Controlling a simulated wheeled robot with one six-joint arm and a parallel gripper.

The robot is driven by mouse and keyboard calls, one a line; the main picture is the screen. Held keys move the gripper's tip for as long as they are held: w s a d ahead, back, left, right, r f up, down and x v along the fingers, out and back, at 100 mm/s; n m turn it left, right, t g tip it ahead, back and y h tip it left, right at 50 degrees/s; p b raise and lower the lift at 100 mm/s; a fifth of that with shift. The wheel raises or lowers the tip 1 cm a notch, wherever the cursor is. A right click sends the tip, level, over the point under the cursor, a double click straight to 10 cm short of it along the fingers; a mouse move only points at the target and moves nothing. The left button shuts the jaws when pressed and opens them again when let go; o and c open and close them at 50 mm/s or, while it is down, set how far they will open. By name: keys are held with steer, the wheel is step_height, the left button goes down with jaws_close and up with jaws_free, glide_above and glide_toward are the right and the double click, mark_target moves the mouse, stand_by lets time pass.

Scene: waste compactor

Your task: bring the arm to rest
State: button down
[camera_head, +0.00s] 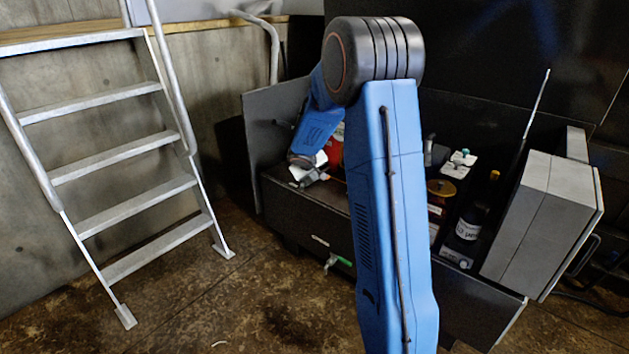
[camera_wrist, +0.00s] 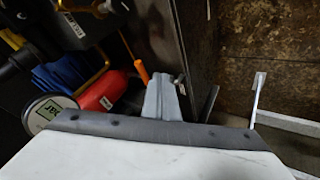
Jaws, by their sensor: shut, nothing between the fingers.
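My blue arm (camera_head: 390,200) rises through the middle of the head view, with a dark round joint at its top. Beyond that joint it bends down and left towards an open dark cabinet. My gripper (camera_head: 298,180) is small and partly unclear at the cabinet's left end. In the wrist view my gripper (camera_wrist: 163,80) shows its grey fingers together, with nothing held. A red container (camera_wrist: 103,93) and an orange handle (camera_wrist: 141,72) lie just left of the fingers in that view. The upright arm link hides part of the cabinet.
The open cabinet (camera_head: 300,222) holds a dark bottle (camera_head: 468,222) and other items. A grey box-shaped part (camera_head: 545,215) stands at its right end. A metal step ladder (camera_head: 120,150) stands at left. Brown floor (camera_head: 240,300) is mostly clear in front.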

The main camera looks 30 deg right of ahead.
steer(key=s+a+r+m, duration=0.1)
steer(key=s+a+r, duration=0.3)
steer(key=s+r, duration=0.45)
steer(key=s+a+r, duration=0.5)
steer(key=s+r, duration=0.1)
steer(key=s, duration=0.6)
steer(key=s+a+y, duration=0.2)
steer(key=s+a, duration=0.3)
steer(key=s, duration=0.4)
steer(key=s+a+y, duration=0.1)
steer(key=s+a, duration=0.4)
steer(key=s, duration=0.4)
steer(key=s+a+n+g+y, duration=0.1)
steer(key=s+a, duration=0.3)
steer(key=s, duration=0.5)
steer(key=shift+s+a+y, duration=0.25)
steer(key=shift+a+y, duration=0.15)
steer(key=shift+y, duration=0.4)
steer(key=shift+d, duration=0.1)
